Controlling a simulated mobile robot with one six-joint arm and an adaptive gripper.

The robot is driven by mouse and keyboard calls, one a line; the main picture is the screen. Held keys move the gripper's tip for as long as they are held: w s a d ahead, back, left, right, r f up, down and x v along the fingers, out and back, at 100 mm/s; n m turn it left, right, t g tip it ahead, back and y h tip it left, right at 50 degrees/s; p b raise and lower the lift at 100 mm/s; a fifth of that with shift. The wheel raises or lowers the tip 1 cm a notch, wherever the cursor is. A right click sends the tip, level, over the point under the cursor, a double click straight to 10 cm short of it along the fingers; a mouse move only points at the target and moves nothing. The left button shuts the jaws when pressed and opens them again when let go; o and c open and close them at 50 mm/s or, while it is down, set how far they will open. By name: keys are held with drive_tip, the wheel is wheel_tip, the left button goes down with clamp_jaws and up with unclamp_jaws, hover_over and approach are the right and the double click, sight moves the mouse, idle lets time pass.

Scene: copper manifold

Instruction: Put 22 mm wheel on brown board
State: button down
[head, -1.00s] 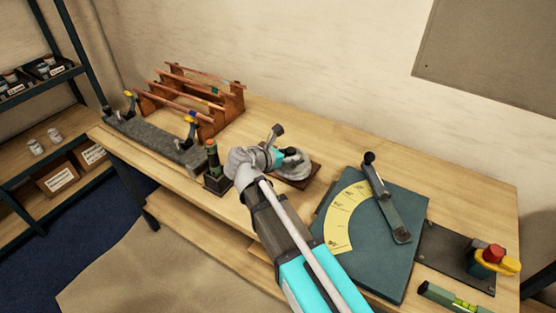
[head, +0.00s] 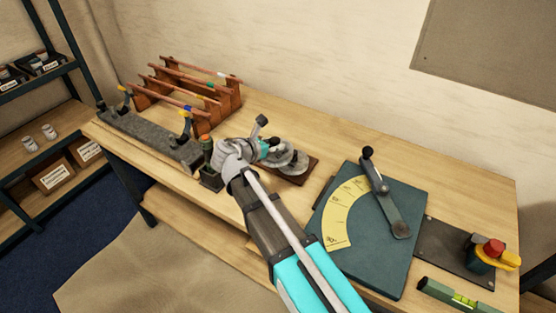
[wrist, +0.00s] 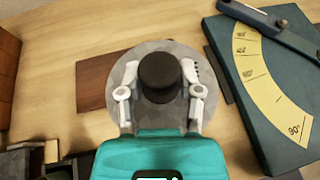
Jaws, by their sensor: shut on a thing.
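A round grey wheel (wrist: 128,62) with a black knob (wrist: 159,70) on top lies directly below my gripper (wrist: 160,80) in the wrist view. The two light fingers are on either side of the knob and shut on it. I cannot tell how high the held wheel is above the board. No size mark is readable.
A dark green plate with a yellow angle scale (head: 341,222) and lever lies right of the board. A red knob (head: 493,248) and a level (head: 447,295) are further right. A grey rail (head: 150,137) and a copper pipe rack (head: 170,100) stand left.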

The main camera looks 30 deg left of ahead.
drive_tip(key=a+f+n+y+b, duration=0.2)
drive_tip(key=a+y, duration=0.1)
drive_tip(key=a, duration=0.8)
drive_tip(key=shift+a+f+n+t, duration=0.15)
drive_tip(key=shift+a+n+t, duration=0.15)
drive_tip(key=shift+t, duration=0.1)
drive_tip(key=shift+s, duration=0.1)
drive_tip(key=f+b+x, duration=0.1)
drive_tip(key=b+x, duration=0.2)
drive_tip(key=x, duration=0.2)
drive_tip(key=f+b+x, duration=0.1)
drive_tip(key=b+x, duration=0.2)
drive_tip(key=x, duration=0.2)
drive_tip(key=s+a+f+b+x, duration=0.1)
drive_tip(key=b+x, duration=0.2)
drive_tip(key=x, duration=0.2)
drive_tip(key=shift+w+a+f, duration=0.15)
drive_tip(key=shift+f, duration=0.05)
drive_tip(key=shift+w+f+b, duration=0.45)
drive_tip(key=shift+f+b, duration=0.2)
drive_tip(key=shift+f, duration=0.05)
drive_tip(key=shift+f+b, duration=1.35)
